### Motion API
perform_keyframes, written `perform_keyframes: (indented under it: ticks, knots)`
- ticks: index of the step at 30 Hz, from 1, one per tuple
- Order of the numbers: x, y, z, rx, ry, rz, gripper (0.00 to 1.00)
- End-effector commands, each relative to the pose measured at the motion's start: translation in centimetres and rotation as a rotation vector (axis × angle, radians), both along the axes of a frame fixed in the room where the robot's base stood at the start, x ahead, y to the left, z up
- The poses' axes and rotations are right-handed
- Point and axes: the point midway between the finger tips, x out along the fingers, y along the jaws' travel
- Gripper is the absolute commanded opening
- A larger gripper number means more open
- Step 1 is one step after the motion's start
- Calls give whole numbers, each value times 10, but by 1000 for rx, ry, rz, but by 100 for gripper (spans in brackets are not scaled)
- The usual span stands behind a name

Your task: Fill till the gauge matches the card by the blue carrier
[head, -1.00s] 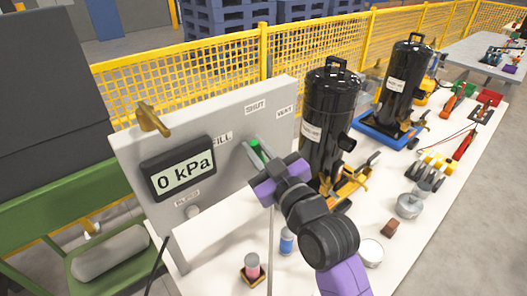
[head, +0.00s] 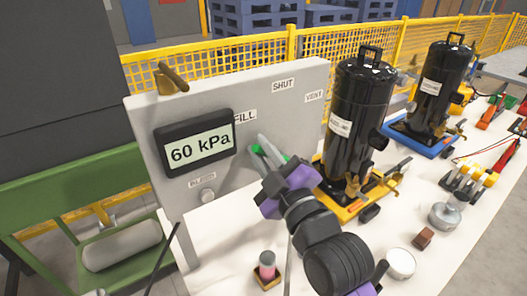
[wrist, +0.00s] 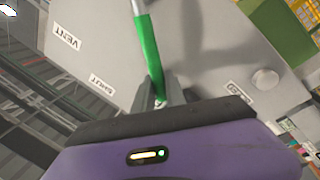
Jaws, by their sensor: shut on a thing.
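The grey panel (head: 300,110) carries a gauge (head: 195,142) reading 60 kPa. My gripper (head: 268,156) is shut on the green valve handle (wrist: 148,50) in front of the panel. In the head view the handle is mostly hidden by my gripper and lies just below the FILL label (head: 245,116). The SHUT label (head: 283,85) and VENT label (head: 314,97) are to its right. The blue carrier (head: 412,139) holds a black compressor with a white card (head: 430,87), whose text is too small to read.
A second black compressor (head: 357,110) stands on a yellow carrier (head: 345,207) right of my gripper. A bleed knob (head: 207,196) is low on the panel.

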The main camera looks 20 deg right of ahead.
Motion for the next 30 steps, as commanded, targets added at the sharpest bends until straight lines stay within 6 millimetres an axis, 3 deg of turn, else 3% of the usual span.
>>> perform_keyframes:
  ticks: [10, 11, 14, 25, 30]
  knots:
    - [0, 1, 0, -2, 0, 2, 0]
    - [0, 1, 0, -2, 0, 2, 18]
    - [0, 1, 0, -2, 0, 1, 38]
    - [-3, 0, -1, -1, 1, 0, 38]
    - [-23, -4, -6, 0, 1, 1, 38]
